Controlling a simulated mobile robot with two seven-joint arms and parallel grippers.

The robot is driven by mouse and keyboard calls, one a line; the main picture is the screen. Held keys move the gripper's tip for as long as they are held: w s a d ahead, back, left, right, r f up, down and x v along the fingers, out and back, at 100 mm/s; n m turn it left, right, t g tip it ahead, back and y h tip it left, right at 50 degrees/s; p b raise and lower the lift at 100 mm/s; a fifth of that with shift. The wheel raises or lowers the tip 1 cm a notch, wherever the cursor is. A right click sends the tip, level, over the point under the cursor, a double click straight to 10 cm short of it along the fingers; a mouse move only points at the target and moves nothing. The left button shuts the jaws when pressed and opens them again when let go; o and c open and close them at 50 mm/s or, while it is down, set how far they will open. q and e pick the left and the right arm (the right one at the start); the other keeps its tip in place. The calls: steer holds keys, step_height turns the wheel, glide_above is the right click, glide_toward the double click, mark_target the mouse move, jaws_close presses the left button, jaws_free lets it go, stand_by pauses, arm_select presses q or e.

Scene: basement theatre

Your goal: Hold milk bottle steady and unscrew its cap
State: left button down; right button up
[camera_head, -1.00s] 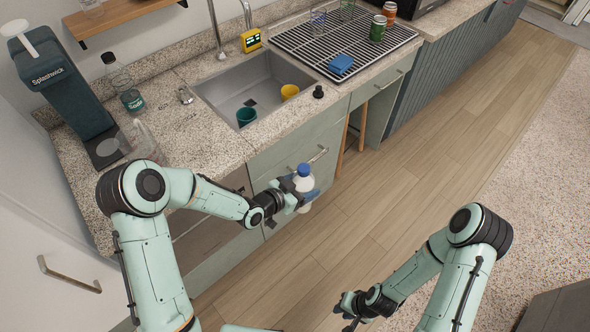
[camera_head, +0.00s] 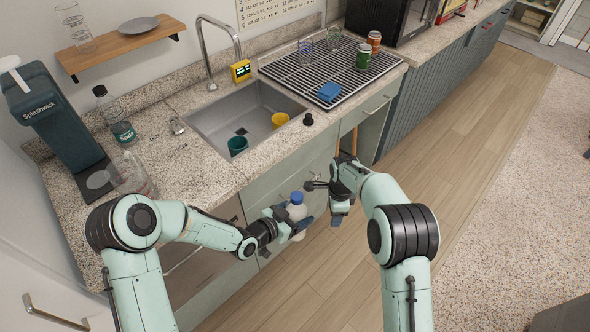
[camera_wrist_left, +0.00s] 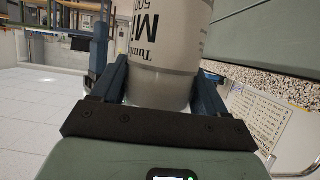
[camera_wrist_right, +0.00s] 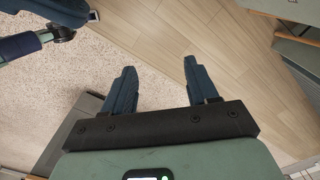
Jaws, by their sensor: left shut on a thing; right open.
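The white milk bottle (camera_head: 296,212) with a blue cap (camera_head: 297,198) is held upright in front of the counter's drawers in the head view. My left gripper (camera_head: 294,222) is shut on its body. In the left wrist view the bottle (camera_wrist_left: 168,55) with dark lettering sits between the two blue fingers; its cap is out of that view. My right gripper (camera_head: 325,200) is close to the right of the bottle in the head view, apart from the cap. In the right wrist view its fingers (camera_wrist_right: 157,82) are spread with nothing between them.
The granite counter (camera_head: 200,170) and its drawer fronts stand just behind the bottle. A sink (camera_head: 255,110) holds a teal cup and a yellow cup. A drying rack (camera_head: 345,65) carries a blue item and cans. The wooden floor (camera_head: 420,160) to the right is clear.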

mark_target(295, 194)
steer(key=s+a+r+m, duration=0.1)
steer(key=a+r+m, duration=0.2)
steer(key=r, duration=0.4)
steer(key=a+r+m, duration=0.3)
steer(key=a+r, duration=0.1)
steer(key=r, duration=0.3)
steer(key=s+a+r+m, duration=0.1)
steer(key=a+r+m, duration=0.2)
steer(key=r, duration=0.4)
steer(key=shift+s+a+r, duration=0.15)
steer(key=shift+a+r, duration=0.05)
steer(key=shift+a, duration=0.25)
steer(key=shift+s+a+r, duration=0.15)
steer(key=shift+a, duration=0.25)
steer(key=shift+s+a, duration=0.15)
step_height(295, 194, down, 8)
steer(key=shift+r, duration=0.2)
